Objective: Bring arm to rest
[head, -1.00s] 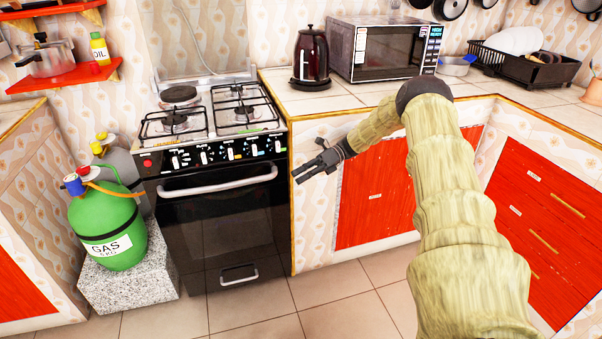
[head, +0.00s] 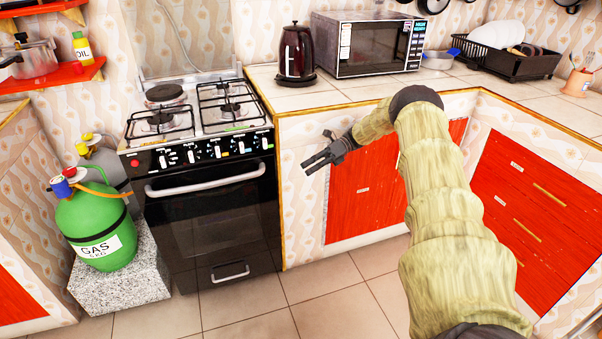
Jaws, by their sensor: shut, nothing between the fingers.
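My gripper (head: 312,165) is at the end of my bent arm, near the middle of the head view. It is shut and empty. It hangs in front of the patterned counter front, beside the red cabinet door (head: 352,200) and to the right of the stove (head: 212,215). Its fingers point left and slightly down. I see no contact between it and the cabinet or the stove.
The counter (head: 345,91) holds a dark kettle (head: 296,53), a microwave (head: 368,45) and a black dish rack (head: 508,62). A green gas cylinder (head: 97,225) stands on a stone block (head: 120,285) at left. The tiled floor (head: 320,295) before the stove is clear.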

